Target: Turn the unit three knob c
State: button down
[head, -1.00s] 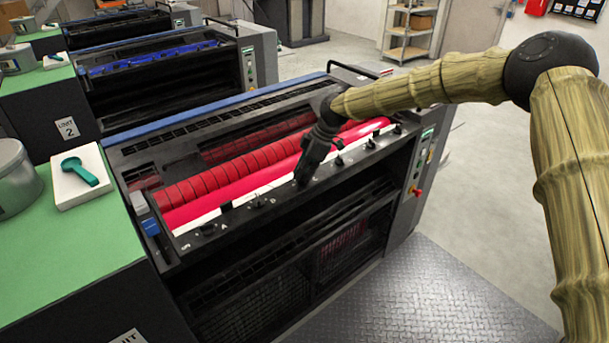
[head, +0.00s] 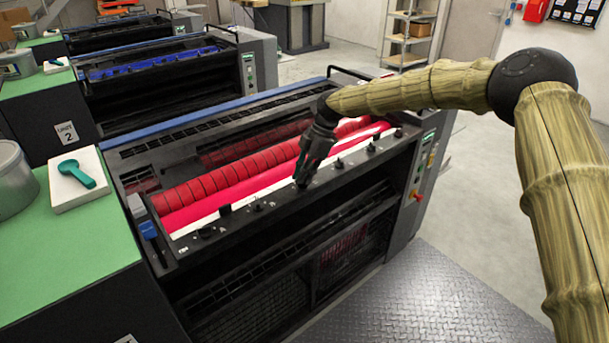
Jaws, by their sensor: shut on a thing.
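Unit three is the nearest press (head: 270,240), with a red ink roller (head: 240,185) and a dark front rail that carries a row of small black knobs. My gripper (head: 302,182) points down at the middle of this rail, with its fingers shut on a knob there. By its place in the row this looks like knob c; the fingers hide it almost wholly, so its pointer angle cannot be seen. One knob (head: 257,205) stands free to the left of my gripper, and another knob (head: 338,163) stands free to the right.
A green-topped cabinet (head: 110,250) at left holds a grey tin (head: 12,185) and a teal tool (head: 76,173) on a white block. A blue-inked press (head: 165,75) stands behind. A metal step plate (head: 430,300) lies in front. Floor at right is clear.

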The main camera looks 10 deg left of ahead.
jog(key=shift+s+f, duration=0.15)
jog(key=shift+f, duration=0.15)
jog(key=c, duration=1.5)
grip_release()
jog(key=shift+c, duration=0.2)
jog(key=shift+r, duration=0.15)
jog(key=v, duration=1.2)
jog(key=shift+w+a, duration=0.1)
jog(key=shift+w, duration=0.15)
